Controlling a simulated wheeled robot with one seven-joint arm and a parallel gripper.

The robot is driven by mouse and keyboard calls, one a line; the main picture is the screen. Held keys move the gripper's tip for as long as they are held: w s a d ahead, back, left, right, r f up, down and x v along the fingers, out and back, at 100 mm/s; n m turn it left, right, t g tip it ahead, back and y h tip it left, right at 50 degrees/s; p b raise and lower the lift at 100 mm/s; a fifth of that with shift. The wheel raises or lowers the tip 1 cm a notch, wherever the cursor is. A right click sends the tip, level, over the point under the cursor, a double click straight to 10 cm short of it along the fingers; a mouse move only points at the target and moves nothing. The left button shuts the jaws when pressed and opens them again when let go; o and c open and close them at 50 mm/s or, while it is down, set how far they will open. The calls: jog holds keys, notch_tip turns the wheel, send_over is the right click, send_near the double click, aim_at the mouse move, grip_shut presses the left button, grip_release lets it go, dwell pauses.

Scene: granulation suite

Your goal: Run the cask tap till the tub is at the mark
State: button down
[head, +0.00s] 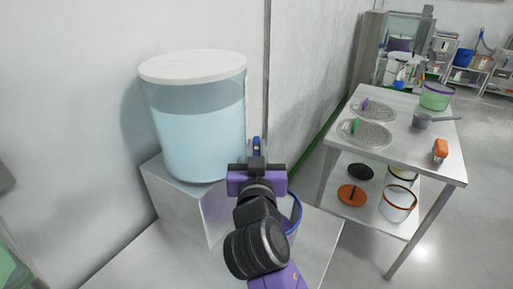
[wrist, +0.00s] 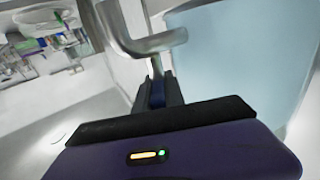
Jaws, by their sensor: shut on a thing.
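The cask (head: 200,135) is a clear cylinder with a white lid, holding pale blue liquid up to a little below its top. It stands on a steel block (head: 180,198). It also fills the right of the wrist view (wrist: 245,60). The metal tap (wrist: 150,42) sticks out from the cask. My gripper (head: 257,162) is shut on the tap's blue lever (wrist: 157,94), at the cask's right side. The tub (head: 296,212), with a blue rim, stands below, mostly hidden behind my arm. Its level, its mark and any stream from the tap are hidden.
The wall is close behind the cask. Open floor lies at right.

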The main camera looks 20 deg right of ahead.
dwell(0.4)
jog(key=c, duration=1.4)
grip_release()
jog(key=b+v, duration=0.1)
jog(key=v, duration=0.6)
jog(key=shift+s, duration=0.4)
